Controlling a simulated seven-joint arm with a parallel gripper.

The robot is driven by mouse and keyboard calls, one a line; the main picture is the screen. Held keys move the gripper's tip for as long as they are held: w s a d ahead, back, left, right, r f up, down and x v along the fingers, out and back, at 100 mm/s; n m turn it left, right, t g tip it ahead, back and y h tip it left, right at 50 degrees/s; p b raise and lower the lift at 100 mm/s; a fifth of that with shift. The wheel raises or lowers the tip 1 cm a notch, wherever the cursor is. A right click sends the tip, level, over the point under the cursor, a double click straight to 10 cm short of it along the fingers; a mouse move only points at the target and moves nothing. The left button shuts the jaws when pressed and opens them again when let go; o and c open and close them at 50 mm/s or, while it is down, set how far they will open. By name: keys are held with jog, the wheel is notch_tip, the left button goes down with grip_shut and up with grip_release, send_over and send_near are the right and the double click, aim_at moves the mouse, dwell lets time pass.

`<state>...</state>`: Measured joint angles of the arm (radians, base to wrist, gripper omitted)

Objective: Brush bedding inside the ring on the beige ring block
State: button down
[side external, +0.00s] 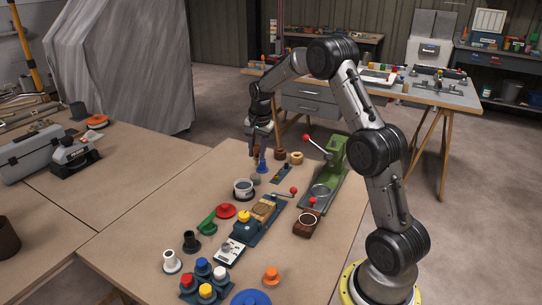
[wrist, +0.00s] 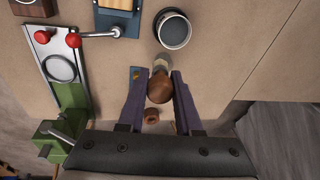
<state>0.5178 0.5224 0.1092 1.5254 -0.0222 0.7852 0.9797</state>
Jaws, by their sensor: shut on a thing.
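My gripper (wrist: 161,76) is shut on a brush (wrist: 159,90) with a rounded brown wooden handle and a pale lower end. In the side view my gripper (side external: 260,150) is low over the far part of the table, behind the grey pot; the brush is hard to make out there. A beige block (side external: 264,208) sits in a dark blue base with a crank, nearer the camera than the gripper. Its edge also shows at the top of the wrist view (wrist: 117,4). No ring on it is clear. A dark brown block (side external: 306,223) with a pale ring stands beside it.
A grey-rimmed pot (side external: 243,188) stands between my gripper and the beige block. A green lever press (side external: 334,160) with a red knob stands to the right. A red disc (side external: 225,211) and green piece (side external: 207,221) lie left of the block. Bare tabletop (side external: 190,210) lies further left.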

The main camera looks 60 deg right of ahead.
jog(key=shift+n+t+h, duration=0.4)
jog(key=shift+t, duration=0.4)
jog(key=shift+w+a+f, duration=0.5)
jog(key=shift+f, duration=0.75)
jog(key=shift+w+a+f, duration=0.5)
jog(key=shift+a+f, duration=0.05)
jog(key=shift+f, duration=0.7)
jog(key=shift+w+a+f, duration=0.5)
jog(key=shift+f, duration=0.75)
jog(key=shift+f, duration=0.65)
notch_tip(320, 180, up, 7)
jog(key=shift+w+a, duration=0.1)
